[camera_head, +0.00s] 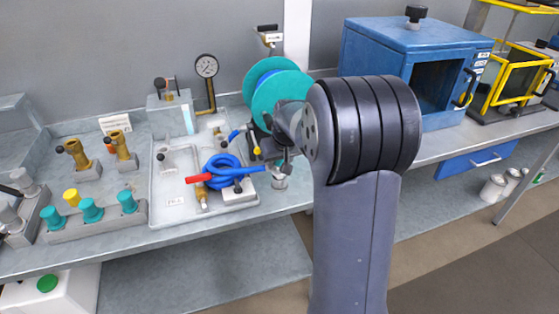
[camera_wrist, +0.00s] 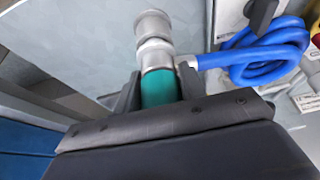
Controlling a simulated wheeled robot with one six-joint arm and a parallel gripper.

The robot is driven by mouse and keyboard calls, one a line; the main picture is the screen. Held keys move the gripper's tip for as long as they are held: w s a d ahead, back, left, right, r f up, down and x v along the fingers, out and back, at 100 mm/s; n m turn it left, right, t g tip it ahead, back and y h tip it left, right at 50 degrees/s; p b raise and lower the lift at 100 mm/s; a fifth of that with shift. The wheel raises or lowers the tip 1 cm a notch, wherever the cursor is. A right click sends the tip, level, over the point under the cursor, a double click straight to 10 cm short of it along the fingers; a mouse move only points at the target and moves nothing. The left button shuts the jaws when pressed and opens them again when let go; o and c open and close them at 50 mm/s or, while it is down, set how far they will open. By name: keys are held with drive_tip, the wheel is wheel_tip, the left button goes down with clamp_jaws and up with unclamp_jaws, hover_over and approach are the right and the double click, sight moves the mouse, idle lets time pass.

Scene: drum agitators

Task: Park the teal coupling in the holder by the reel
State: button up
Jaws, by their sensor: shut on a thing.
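My gripper (camera_wrist: 157,92) is shut on the teal coupling (camera_wrist: 160,88), which sits between the two dark fingers in the wrist view. A grey metal fitting (camera_wrist: 153,27) lies in line with the teal part, just beyond it; I cannot tell whether it is part of the coupling or the holder. In the head view my gripper (camera_head: 280,155) is over the bench's front edge, in front of the teal reel (camera_head: 270,88), and the coupling is not clearly visible. A small metal cup (camera_head: 279,183) stands on the bench below the gripper; it may be the holder.
A coiled blue hose (camera_head: 222,175) with a red end lies on the pale tray (camera_head: 172,209) left of my gripper. It also shows in the wrist view (camera_wrist: 265,55). Teal and yellow knobs stand in a rack (camera_head: 95,222) at left. A blue oven (camera_head: 385,50) stands at right.

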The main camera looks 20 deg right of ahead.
drive_tip(key=shift+f+b, duration=0.3)
drive_tip(key=shift+f, duration=0.25)
idle(0.6)
drive_tip(key=o, duration=1.3)
drive_tip(key=shift+c, duration=0.5)
wheel_tip(320, 180, up, 10)
drive_tip(key=p, duration=0.7)
